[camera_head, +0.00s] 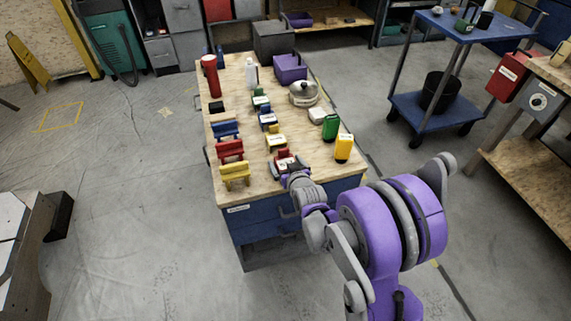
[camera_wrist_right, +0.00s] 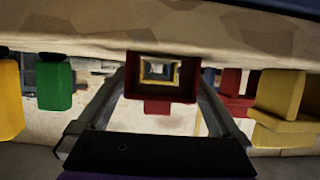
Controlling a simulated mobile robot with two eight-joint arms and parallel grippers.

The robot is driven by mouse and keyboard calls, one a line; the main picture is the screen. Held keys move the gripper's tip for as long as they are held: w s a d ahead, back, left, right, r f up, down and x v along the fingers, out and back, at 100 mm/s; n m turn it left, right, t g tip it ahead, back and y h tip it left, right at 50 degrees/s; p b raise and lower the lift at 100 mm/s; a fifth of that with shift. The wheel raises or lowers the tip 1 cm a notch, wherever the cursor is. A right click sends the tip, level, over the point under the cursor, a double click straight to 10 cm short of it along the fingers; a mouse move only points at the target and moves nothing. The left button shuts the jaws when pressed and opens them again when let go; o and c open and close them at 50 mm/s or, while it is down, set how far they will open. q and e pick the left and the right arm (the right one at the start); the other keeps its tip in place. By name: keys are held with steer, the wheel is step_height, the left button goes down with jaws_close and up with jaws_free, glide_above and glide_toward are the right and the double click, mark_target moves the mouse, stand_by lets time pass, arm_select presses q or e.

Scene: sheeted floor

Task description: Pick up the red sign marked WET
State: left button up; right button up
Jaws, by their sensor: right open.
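The red sign (camera_head: 284,160) stands at the near end of the middle row on the wooden bench top, with a pale label too small to read. In the right wrist view, the red sign (camera_wrist_right: 160,107) appears upside down as a hollow red frame, with yellow and blue frames seen through it. My right gripper (camera_head: 290,172) is at the bench's near edge, close against the sign and partly covering it. In the wrist view, its two fingers reach along either side of the sign, apart, with visible gaps. My left gripper is not in view.
Yellow (camera_head: 276,138), blue (camera_head: 268,119) and green (camera_head: 260,100) signs stand behind in line. Red (camera_head: 230,149), yellow (camera_head: 235,174) and blue (camera_head: 226,129) small benches are left. Yellow (camera_head: 343,148) and green (camera_head: 330,127) canisters and a pot (camera_head: 303,94) are right.

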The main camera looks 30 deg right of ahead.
steer(key=c, duration=1.4)
